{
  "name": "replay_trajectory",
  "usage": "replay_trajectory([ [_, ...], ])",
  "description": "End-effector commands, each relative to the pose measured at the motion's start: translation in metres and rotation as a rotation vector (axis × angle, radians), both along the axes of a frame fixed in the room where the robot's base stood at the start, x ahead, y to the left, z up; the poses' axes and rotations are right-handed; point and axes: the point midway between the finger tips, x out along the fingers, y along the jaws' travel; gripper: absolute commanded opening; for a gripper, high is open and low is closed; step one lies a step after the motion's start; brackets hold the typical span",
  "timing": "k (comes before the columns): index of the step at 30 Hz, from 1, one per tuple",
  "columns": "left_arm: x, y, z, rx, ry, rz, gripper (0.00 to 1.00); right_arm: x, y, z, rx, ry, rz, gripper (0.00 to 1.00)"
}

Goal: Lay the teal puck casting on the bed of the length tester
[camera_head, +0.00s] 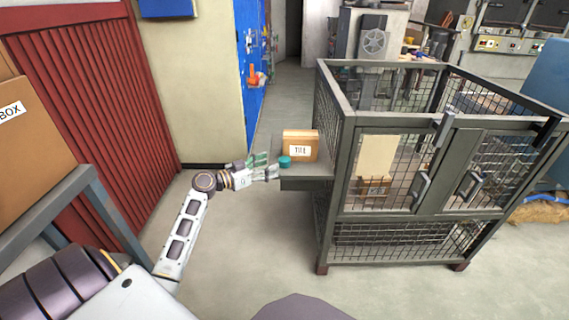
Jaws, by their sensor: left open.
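The teal puck casting (285,162) is a small round piece on a grey ledge (306,184) at the left side of the wire cage. It lies just in front of a small cardboard box with a printed label. My left gripper (270,166) reaches in from the left, with its fingertips just left of the puck. It is open, and the puck is at or just beyond the fingertips; I cannot tell whether they touch. I cannot make out the length tester for sure in this view. My right gripper is not in view.
The labelled box (300,145) stands right behind the puck. The wire cage (420,170) with shut doors fills the right. A red ribbed panel (85,90) and a grey stand with a big carton (30,140) are at left. The floor between is clear.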

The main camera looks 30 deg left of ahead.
Motion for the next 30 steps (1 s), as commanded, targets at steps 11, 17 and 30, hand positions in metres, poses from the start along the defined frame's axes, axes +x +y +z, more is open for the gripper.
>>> replay_trajectory([
  [11, 0.001, 0.0, 0.0, 0.0, 0.001, 0.001, 0.64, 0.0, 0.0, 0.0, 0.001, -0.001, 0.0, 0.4],
  [17, 0.008, -0.004, 0.001, 0.0, 0.0, 0.001, 0.64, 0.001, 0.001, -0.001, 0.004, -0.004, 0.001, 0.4],
  [30, 0.043, -0.023, 0.002, -0.001, 0.0, 0.002, 0.64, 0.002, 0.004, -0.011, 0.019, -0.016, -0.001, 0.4],
])
